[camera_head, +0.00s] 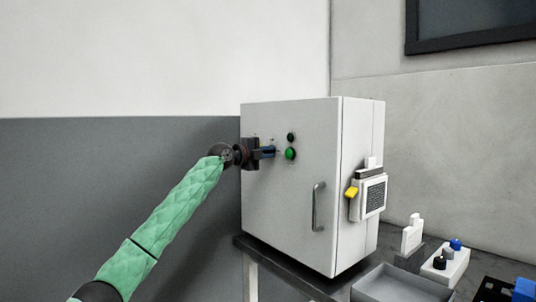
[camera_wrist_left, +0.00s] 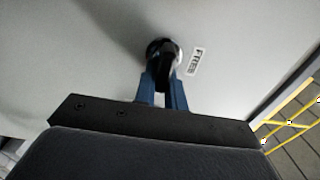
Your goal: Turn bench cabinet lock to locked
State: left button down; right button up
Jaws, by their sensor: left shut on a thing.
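The bench cabinet (camera_head: 295,215) is a pale grey box standing on a dark bench top. In the left wrist view, the lock (camera_wrist_left: 162,50) is a round black knob on the cabinet door (camera_wrist_left: 90,60). A small white label (camera_wrist_left: 196,61) with dark lettering sits just right of it; I cannot read it surely. My left gripper (camera_head: 268,152) reaches the door's upper left. Its blue fingers (camera_wrist_left: 162,88) are shut on the lock knob. In the head view the gripper hides the lock. My right gripper is in neither view.
The door has a green button (camera_head: 290,154), a dark button (camera_head: 290,137) and a vertical handle (camera_head: 318,207). A keypad box (camera_head: 373,196) with a yellow part (camera_head: 351,192) is on the cabinet's right side. A grey tray (camera_head: 400,284) and small fixtures (camera_head: 446,262) stand right.

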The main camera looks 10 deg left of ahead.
pick_arm(q)
jog(key=shift+f, duration=0.15)
jog(key=c, duration=1.5)
grip_release()
jog(key=shift+o, duration=0.2)
